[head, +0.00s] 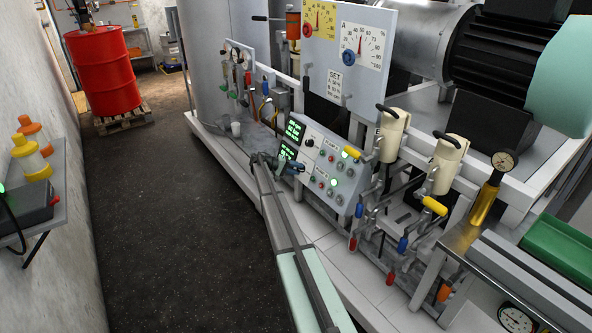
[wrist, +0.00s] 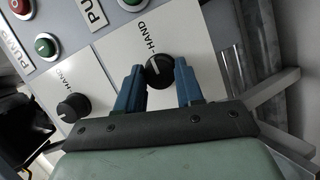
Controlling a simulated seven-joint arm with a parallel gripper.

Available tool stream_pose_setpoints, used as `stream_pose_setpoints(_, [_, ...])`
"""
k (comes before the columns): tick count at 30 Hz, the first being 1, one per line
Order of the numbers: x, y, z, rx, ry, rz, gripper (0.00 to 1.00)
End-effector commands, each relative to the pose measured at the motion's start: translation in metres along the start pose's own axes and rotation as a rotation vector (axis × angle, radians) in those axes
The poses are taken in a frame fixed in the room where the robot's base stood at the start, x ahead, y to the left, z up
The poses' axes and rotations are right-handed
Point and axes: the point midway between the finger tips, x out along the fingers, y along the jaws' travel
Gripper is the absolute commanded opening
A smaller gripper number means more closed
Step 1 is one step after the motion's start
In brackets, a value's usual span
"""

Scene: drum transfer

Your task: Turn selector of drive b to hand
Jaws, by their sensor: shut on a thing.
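A black selector knob (wrist: 159,71) with a white pointer mark sits on a pale plate beside a HAND label in the wrist view. My gripper (wrist: 160,84) has a blue finger on each side of this knob and is shut on it. A second black selector (wrist: 73,107), also by a HAND label, is to the left and free. I cannot read which drive either belongs to. In the head view my gripper (head: 287,165) is at the left part of the sloped grey control panel (head: 325,156) and hides the held knob.
Red and green push buttons (wrist: 47,46) are at the upper left in the wrist view. Valves with yellow, blue and red handles (head: 403,243) crowd the right of the panel. A red drum (head: 103,72) stands on a pallet at the back left. The dark floor (head: 165,200) is clear.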

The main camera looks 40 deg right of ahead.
Motion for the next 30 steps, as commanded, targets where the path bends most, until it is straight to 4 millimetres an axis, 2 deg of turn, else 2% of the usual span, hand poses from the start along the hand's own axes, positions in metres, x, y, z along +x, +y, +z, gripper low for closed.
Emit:
stream_pose_setpoints(7, [-0.001, 0.001, -0.001, 0.003, 0.002, 0.002, 0.06])
stream_pose_setpoints(8, [-0.001, 0.001, -0.001, 0.002, 0.002, 0.002, 0.39])
stream_pose_setpoints(15, [0.0, 0.0, 0.0, 0.001, 0.001, 0.001, 0.61])
stream_pose_setpoints(24, [-0.002, 0.0, 0.0, 0.0, 0.0, 0.001, 0.62])
stream_pose_setpoints(30, [-0.022, 0.0, 0.0, 0.0, 0.001, 0.001, 0.62])
